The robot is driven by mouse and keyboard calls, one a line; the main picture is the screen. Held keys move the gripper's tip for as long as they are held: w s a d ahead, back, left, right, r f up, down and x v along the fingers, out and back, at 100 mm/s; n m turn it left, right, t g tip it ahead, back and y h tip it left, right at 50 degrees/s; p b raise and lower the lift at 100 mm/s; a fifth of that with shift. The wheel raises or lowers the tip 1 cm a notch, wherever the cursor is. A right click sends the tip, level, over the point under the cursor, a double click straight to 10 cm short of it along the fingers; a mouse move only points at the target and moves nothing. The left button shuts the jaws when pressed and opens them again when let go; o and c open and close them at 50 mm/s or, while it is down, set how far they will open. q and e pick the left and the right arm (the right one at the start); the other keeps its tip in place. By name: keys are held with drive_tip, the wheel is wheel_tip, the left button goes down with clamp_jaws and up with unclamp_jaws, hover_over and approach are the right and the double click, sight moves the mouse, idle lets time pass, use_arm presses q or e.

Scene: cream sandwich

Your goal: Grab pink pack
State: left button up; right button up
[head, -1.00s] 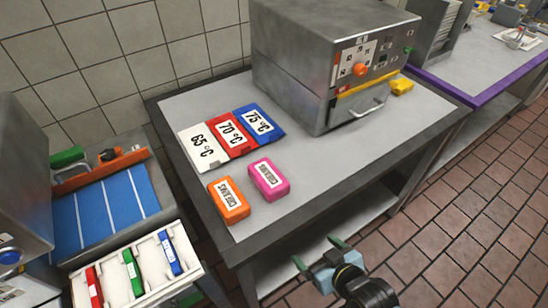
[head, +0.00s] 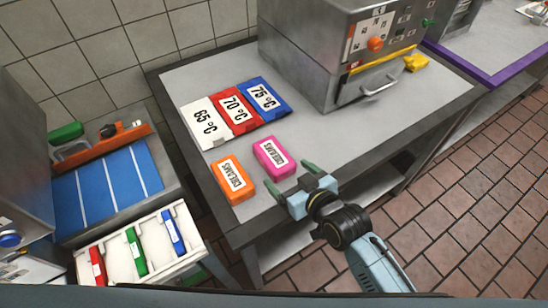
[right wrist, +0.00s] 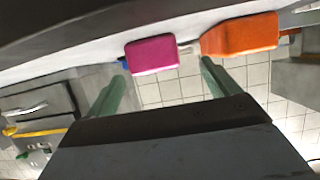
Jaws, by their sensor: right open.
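The pink pack (head: 271,158), a small block with a white label, lies on the grey table (head: 185,85) near its front edge. It also shows in the right wrist view (right wrist: 152,55), ahead of and between the fingers. My right gripper (head: 294,181) is open and empty at the table's front edge, just right of and in front of the pink pack, apart from it. Its green fingers also show in the right wrist view (right wrist: 162,80). My left gripper is not in view.
An orange pack (head: 233,178) lies close to the left of the pink one. White, red and blue temperature cards (head: 235,110) lie behind. A metal oven (head: 335,60) stands at the back right. A white tray (head: 115,240) with colored items is at lower left.

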sight(286, 169)
drive_tip(key=x, duration=0.4)
drive_tip(key=shift+w+d+r, duration=0.2)
drive_tip(key=shift+d, duration=0.05)
drive_tip(key=shift+w+a+f, duration=0.15)
drive_tip(key=shift+w+a, duration=0.1)
drive_tip(key=shift+w, duration=0.1)
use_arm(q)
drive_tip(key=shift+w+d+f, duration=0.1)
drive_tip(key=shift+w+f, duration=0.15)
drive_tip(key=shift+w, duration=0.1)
